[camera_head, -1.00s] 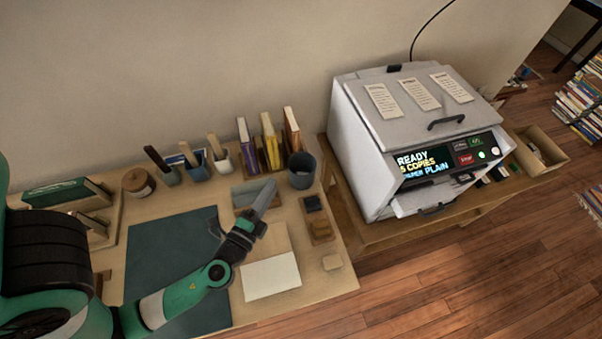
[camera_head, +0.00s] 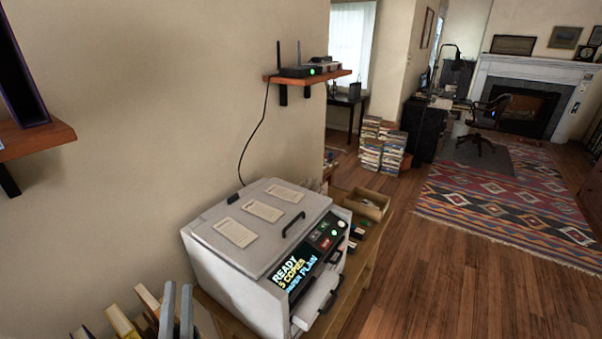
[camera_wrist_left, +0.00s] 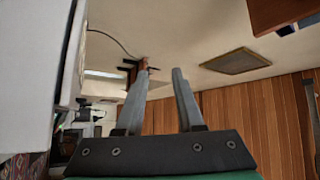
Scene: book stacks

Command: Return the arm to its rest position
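My left gripper (camera_head: 178,288) shows at the bottom left of the head view, its two grey fingers pointing up beside the copier. In the left wrist view, the gripper (camera_wrist_left: 160,70) has its fingers apart with nothing between them. The fingers point up, and the wall and ceiling area lie beyond. Most of my left arm is outside the head view. My right arm and gripper are not in view.
A white copier (camera_head: 232,262) with a lit display stands on a wooden table right of the gripper. Upright books (camera_head: 122,322) stand near the gripper. A wall shelf (camera_head: 333,75) holds a router. Open wooden floor (camera_head: 450,270) lies to the right.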

